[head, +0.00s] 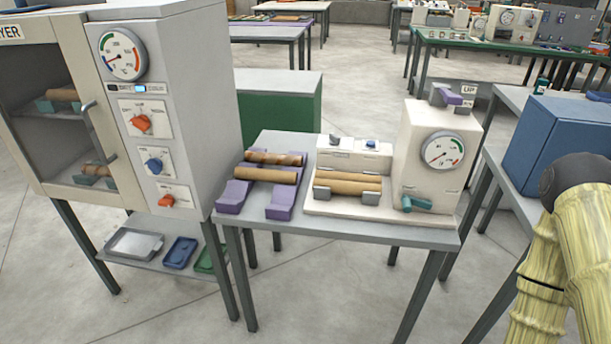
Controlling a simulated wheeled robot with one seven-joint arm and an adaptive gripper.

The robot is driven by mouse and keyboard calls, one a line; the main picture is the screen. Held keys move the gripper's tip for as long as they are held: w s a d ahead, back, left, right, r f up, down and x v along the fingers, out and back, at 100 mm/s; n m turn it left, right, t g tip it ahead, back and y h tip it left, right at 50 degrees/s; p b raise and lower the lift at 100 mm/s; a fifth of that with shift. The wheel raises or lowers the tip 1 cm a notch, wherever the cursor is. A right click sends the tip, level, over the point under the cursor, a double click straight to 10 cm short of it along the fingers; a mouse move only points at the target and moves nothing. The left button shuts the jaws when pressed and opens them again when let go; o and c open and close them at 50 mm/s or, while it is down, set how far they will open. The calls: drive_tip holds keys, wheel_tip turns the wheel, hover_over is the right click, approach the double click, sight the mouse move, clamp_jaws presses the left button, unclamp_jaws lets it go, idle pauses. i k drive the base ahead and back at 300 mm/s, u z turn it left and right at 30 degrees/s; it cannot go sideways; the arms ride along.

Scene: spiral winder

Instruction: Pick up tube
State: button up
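Two brown cardboard tubes lie side by side on purple cradles (278,205) at the left of the grey table. The rear tube (276,157) has spiral stripes, and the front tube (266,174) looks plain. Another brown tube (347,187) lies in the cream winder (432,160) on the same table, with a brown roll or tube close behind it. Which tube the task means cannot be told. My arm (560,265), in a yellow sleeve with a dark rounded joint, shows at the right edge, apart from the table. My gripper is not in view.
A dryer cabinet (170,60) with knobs and more tubes inside stands left of the table (340,232). A shelf below holds trays (180,252). A blue box (560,145) on another table stands right. Floor (330,300) in front is clear.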

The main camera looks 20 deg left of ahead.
sight(266, 175)
drive_tip(key=z, duration=2.55)
drive_tip(key=k, duration=2.85)
drive_tip(key=u, duration=2.2)
drive_tip(key=i, duration=0.45)
drive_tip(key=u, duration=0.1)
